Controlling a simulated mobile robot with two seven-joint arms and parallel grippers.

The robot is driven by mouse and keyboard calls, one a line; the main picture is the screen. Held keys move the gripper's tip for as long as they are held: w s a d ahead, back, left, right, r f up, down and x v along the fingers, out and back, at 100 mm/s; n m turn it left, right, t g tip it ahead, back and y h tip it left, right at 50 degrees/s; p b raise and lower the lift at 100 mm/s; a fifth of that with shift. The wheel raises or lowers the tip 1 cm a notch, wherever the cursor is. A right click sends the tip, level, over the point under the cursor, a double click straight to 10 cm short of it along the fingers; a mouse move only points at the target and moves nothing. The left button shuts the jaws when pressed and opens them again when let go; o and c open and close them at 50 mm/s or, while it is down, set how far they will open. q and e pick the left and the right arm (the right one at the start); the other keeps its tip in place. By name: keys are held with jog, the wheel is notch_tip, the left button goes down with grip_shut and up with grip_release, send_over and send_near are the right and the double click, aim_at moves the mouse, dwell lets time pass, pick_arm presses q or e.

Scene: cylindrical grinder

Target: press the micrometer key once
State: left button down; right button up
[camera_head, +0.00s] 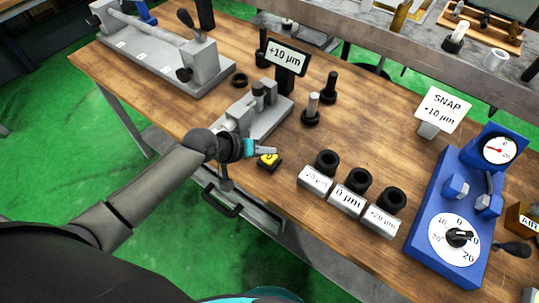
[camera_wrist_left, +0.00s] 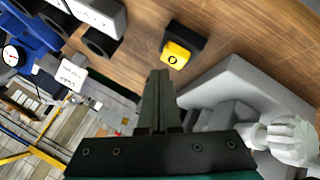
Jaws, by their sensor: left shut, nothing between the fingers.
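The micrometer key is a small yellow key (camera_head: 268,160) on a black base, on the wooden bench in front of the grey micrometer stand (camera_head: 256,118). In the left wrist view the yellow key (camera_wrist_left: 176,55) shows a dark ring-like mark and lies just beyond the fingertips. My left gripper (camera_head: 272,151) is shut and empty, with its tips close to the key's far side in the head view. In the wrist view the shut fingers (camera_wrist_left: 157,75) point toward the key; a gap shows between them in the picture. I cannot tell the height of the tips above it. My right gripper is out of view.
Three labelled blocks (camera_head: 347,199) with black rings stand right of the key. A blue gauge unit (camera_head: 450,215) with a dial is further right. Two dark-based posts (camera_head: 311,112) and a "+10 µm" sign (camera_head: 287,58) stand behind. Bare wood lies between key and blocks.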

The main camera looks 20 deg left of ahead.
aim_at(266, 160)
pick_arm(q)
jog(key=shift+f, duration=0.1)
jog(key=shift+f, duration=0.3)
jog(key=shift+f+b, duration=0.45)
jog(key=shift+f, duration=0.15)
dwell(0.8)
jog(key=shift+r, duration=0.1)
jog(key=shift+r+p, duration=0.9)
jog(key=shift+p, duration=0.2)
notch_tip(266, 160, up, 5)
jog(key=p, duration=0.5)
jog(key=shift+r, duration=0.1)
